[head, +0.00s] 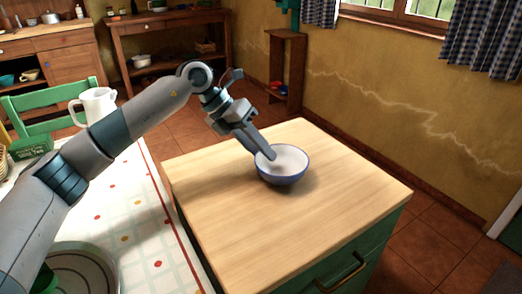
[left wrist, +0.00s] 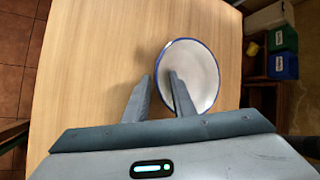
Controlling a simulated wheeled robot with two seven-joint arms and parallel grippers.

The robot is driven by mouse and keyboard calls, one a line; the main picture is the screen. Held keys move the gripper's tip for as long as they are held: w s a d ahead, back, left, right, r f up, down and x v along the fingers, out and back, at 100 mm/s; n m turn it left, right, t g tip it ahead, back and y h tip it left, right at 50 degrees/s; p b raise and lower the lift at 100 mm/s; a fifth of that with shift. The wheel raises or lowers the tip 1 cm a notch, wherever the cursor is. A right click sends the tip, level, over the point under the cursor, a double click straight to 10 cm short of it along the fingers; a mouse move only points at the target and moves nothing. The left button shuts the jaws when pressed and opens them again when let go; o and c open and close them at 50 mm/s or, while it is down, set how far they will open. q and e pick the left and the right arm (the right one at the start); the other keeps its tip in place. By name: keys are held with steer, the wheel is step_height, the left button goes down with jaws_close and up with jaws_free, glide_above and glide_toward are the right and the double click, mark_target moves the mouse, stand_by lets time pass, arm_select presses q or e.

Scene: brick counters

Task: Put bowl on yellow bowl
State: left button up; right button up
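A bowl (head: 285,172), white inside with a blue rim and blue outside, stands upright on the wooden top of the green counter (head: 340,190). It also shows in the left wrist view (left wrist: 203,75). My left gripper (head: 266,156) is at the bowl's left rim, pointing down. In the left wrist view its fingers (left wrist: 158,78) are apart, one over the bowl's inside and one outside the rim, with a gap between them. Whether either finger touches the bowl I cannot tell. I make out no yellow bowl for certain. My right gripper is not in view.
A table with a checked cloth (head: 150,230) stands left of the counter and bears a white jug (head: 97,105), a green box (head: 30,146) and a plate (head: 95,262). A green chair (head: 40,102) stands behind it. The counter top around the bowl is clear.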

arm_select(q)
steer(key=shift+r, duration=0.15)
steer(key=v, duration=1.2)
steer(key=shift+p, duration=0.3)
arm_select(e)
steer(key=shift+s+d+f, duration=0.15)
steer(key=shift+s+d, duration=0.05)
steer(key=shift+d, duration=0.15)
